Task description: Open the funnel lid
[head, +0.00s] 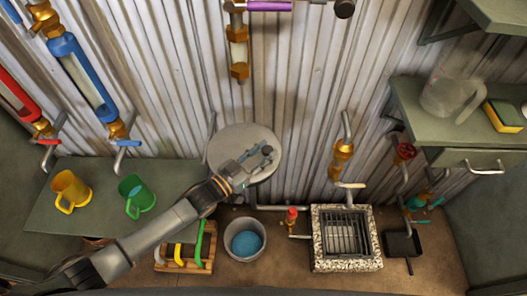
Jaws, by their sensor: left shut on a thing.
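A round grey disc (232,138), which looks like the funnel lid, faces me in front of the corrugated wall, near the middle of the head view. My left arm reaches up from the lower left. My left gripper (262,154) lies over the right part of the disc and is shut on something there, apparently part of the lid. The gripper hides the exact grip point, and the funnel's body cannot be made out. My right gripper is not in view.
Yellow (70,190) and green (137,197) mugs stand on the left shelf. Below the disc are a wooden rack (170,262), a bucket with blue contents (229,245) and a speckled grated basin (371,252). A clear jug (445,97) and sponge (503,116) sit on the right shelf.

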